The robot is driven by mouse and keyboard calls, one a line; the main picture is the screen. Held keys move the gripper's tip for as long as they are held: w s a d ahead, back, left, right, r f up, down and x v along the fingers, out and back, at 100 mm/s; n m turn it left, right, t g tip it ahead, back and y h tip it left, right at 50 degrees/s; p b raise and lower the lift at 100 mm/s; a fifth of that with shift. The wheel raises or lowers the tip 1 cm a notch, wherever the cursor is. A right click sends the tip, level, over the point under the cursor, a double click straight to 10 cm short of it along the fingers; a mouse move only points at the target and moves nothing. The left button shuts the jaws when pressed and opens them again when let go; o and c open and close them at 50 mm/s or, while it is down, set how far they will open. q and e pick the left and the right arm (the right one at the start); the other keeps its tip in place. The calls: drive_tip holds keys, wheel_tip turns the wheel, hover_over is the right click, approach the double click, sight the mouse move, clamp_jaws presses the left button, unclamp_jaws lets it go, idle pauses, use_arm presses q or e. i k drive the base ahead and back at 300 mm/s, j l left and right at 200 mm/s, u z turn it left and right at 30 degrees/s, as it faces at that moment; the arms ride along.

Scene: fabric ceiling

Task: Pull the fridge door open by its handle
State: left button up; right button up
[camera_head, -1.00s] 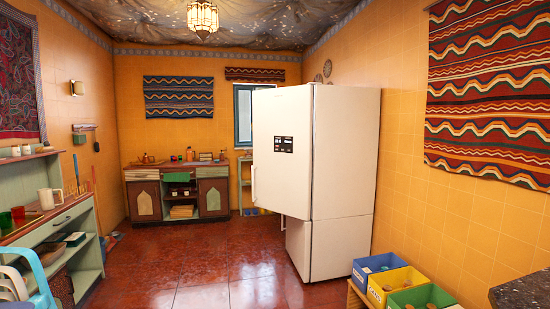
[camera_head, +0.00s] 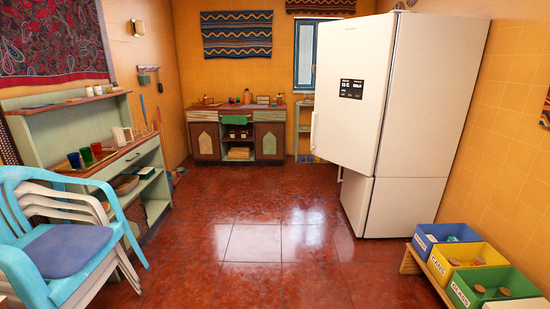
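A tall white fridge (camera_head: 424,130) stands at the right, against the orange wall. Its upper door (camera_head: 350,110) has a small black display panel and sticks out further left than the lower door (camera_head: 356,204), so it appears swung partly open. A slim white handle (camera_head: 314,132) runs along the upper door's far left edge. The fridge's inside is hidden behind the door. Neither of my grippers is in view, and nothing is seen touching the handle.
Glossy red floor (camera_head: 235,240) lies clear ahead. Stacked blue and white chairs (camera_head: 65,240) and a green shelf unit (camera_head: 150,190) stand at the left. Blue, yellow and green bins (camera_head: 470,265) sit on a low stand at the right. A counter (camera_head: 238,135) stands at the back.

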sight(355, 56)
drive_tip(key=i, duration=3.4)
